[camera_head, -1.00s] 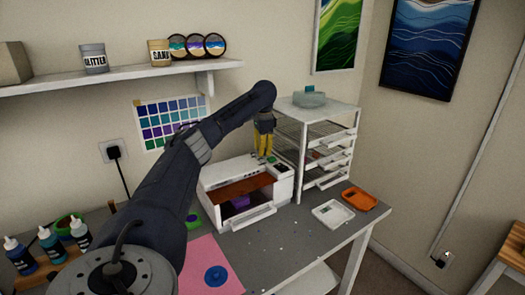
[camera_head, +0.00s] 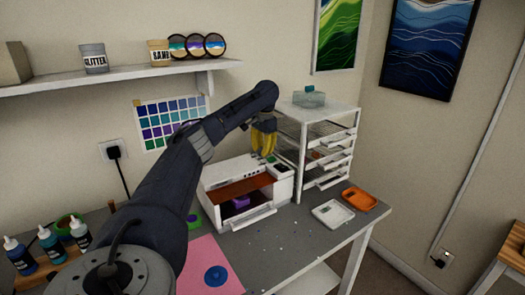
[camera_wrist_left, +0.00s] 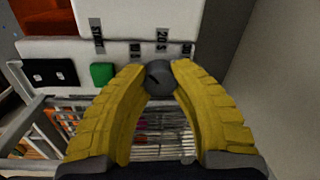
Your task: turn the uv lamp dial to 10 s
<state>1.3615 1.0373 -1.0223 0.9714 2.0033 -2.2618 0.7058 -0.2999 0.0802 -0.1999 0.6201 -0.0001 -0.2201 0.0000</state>
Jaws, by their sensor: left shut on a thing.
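The UV lamp (camera_head: 215,198) is a white box with an open front on the table. In the left wrist view, a row of dark labels (camera_wrist_left: 162,40) runs along its white panel. One label seems to read 20 S; the others are hard to read. The small grey dial (camera_wrist_left: 160,75) stands just below the labels, between my yellow fingertips. My left gripper (camera_head: 265,156) is shut on the dial, over the lamp's right end. The dial's pointer direction is unclear. A green button (camera_wrist_left: 102,73) is left of the dial. My right gripper is out of view.
A purple piece (camera_head: 240,202) sits inside the lamp. A white rack (camera_head: 302,160) with trays stands close on the right. A white tray (camera_head: 333,213) and an orange tray (camera_head: 360,199) lie at the table's right. A pink mat (camera_head: 205,265) lies in front.

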